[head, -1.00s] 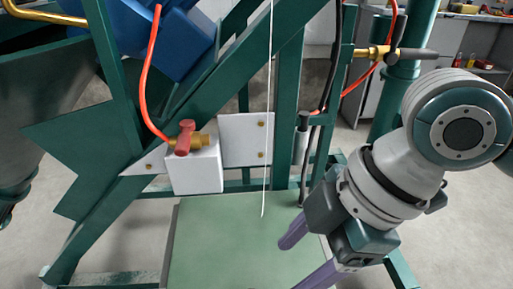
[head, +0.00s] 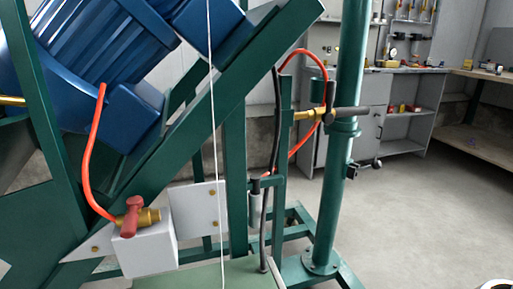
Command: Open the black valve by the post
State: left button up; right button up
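The black valve (head: 329,103) is in the upper middle of the head view, right beside the green post (head: 342,150). Its dark handle stands roughly upright at the end of a brass fitting (head: 306,114). A dark horizontal piece (head: 352,112) runs from it to the right across the post. An orange hose (head: 300,51) loops around by the valve. Neither of my grippers shows in the head view. Only a pale edge, perhaps of my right arm, shows at the bottom right corner.
A red-handled valve (head: 132,217) sits on a white box (head: 148,250) at the lower left. A blue motor-like unit (head: 95,60) and slanted green frame (head: 200,120) fill the left. A grey cabinet (head: 365,125) and workbench (head: 485,80) stand behind. The floor at right is clear.

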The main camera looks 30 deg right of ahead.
aim_at(328, 118)
jog(key=z, duration=1.35)
jog(key=i+l, duration=0.1)
